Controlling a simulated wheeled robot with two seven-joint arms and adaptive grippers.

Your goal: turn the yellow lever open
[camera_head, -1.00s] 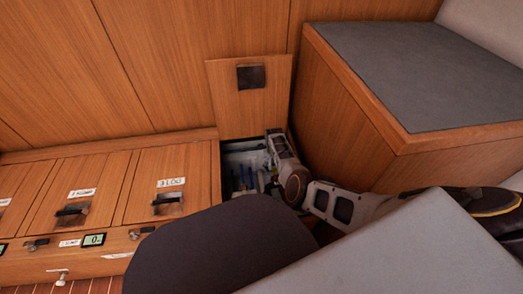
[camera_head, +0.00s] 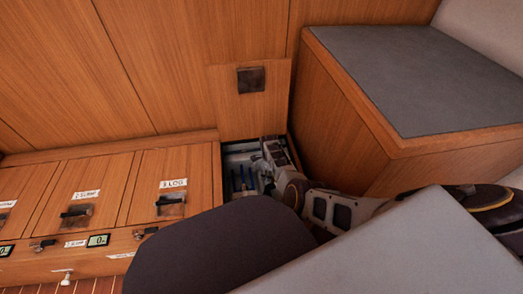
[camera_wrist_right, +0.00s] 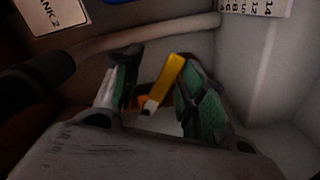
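The yellow lever (camera_wrist_right: 173,76) shows in the right wrist view as a short tilted bar with an orange part at its lower end. My right gripper (camera_wrist_right: 156,78) is open, with one finger on each side of the lever. The right finger is close to the lever; I cannot tell whether they touch. In the head view my right gripper (camera_head: 266,160) is down inside the open floor compartment (camera_head: 229,150). The lever cannot be made out there. My left gripper is not in view.
The compartment's raised lid (camera_head: 235,105) stands against the wall. A grey-topped wooden box (camera_head: 365,155) is close on the right, and a dark rounded cushion (camera_head: 215,250) is in front. In the wrist view a pale hose (camera_wrist_right: 150,34) and dark pipe (camera_wrist_right: 40,75) run nearby.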

